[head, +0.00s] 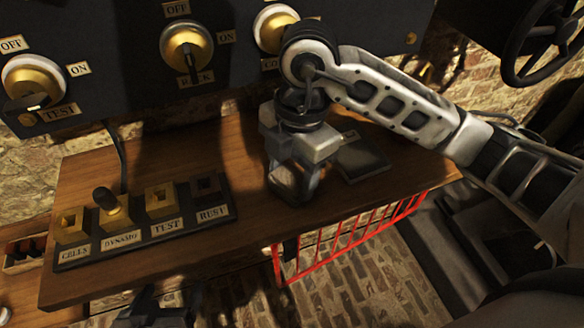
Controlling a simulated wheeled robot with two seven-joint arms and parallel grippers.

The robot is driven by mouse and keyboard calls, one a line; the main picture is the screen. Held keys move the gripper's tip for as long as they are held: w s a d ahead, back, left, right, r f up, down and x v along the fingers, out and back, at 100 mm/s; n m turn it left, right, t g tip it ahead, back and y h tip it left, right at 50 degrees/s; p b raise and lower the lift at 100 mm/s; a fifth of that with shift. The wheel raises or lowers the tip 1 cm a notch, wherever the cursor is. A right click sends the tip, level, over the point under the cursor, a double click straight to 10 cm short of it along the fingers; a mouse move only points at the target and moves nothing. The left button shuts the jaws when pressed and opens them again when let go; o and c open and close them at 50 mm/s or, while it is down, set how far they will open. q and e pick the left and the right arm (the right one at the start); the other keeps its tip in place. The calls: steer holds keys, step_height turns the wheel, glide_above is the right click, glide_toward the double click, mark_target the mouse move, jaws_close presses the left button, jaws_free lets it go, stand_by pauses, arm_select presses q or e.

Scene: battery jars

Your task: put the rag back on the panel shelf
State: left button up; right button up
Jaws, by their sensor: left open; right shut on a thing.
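The wooden panel shelf (205,150) runs below the dark switch panel. My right gripper (287,190) points down at the middle of the shelf, near its front edge. It is shut on a small grey bundle, which looks like the rag (286,183); the fingers hide much of it. The rag is at or just above the wood; I cannot tell whether it touches. My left gripper (155,312) is open, low at the bottom edge, below the front of the shelf and partly cut off by the frame.
A dark flat plate (361,158) lies right of my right gripper. Red bars (350,235) hang below. Switch knobs (187,47) line the panel (120,60).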

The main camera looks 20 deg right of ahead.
mark_target(299, 172)
steer(key=shift+f, duration=0.1)
steer(key=shift+f, duration=0.15)
steer(key=o, duration=1)
steer(key=shift+c, duration=0.2)
step_height(299, 172, up, 12)
steer(key=d+p, duration=0.1)
steer(key=shift+w+d+r, duration=0.25)
steer(key=shift+w, duration=0.05)
